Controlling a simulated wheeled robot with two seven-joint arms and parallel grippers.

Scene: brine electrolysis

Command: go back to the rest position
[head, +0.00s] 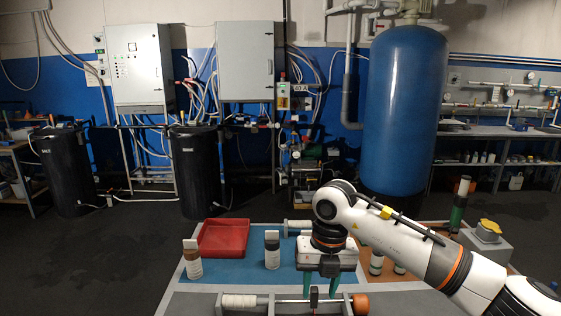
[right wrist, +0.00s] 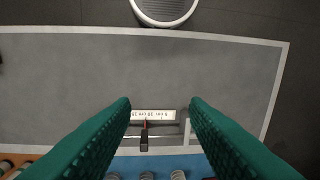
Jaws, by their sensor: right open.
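My right gripper (head: 321,285) points down over the front of the work table, its two green fingers apart with nothing between them. In the right wrist view, the open fingers (right wrist: 160,103) stand on either side of a white scale strip (right wrist: 153,115) and a small black slider (right wrist: 144,140) with a red tip. In the head view, a grey rail fixture (head: 270,301) lies under the gripper, with a pale cylinder at its left and a brown round end at its right. I cannot tell whether the fingers touch it. My left gripper is not in view.
A grey box with a yellow top (head: 488,230) is at right. A blue tank (head: 403,110) stands behind the table.

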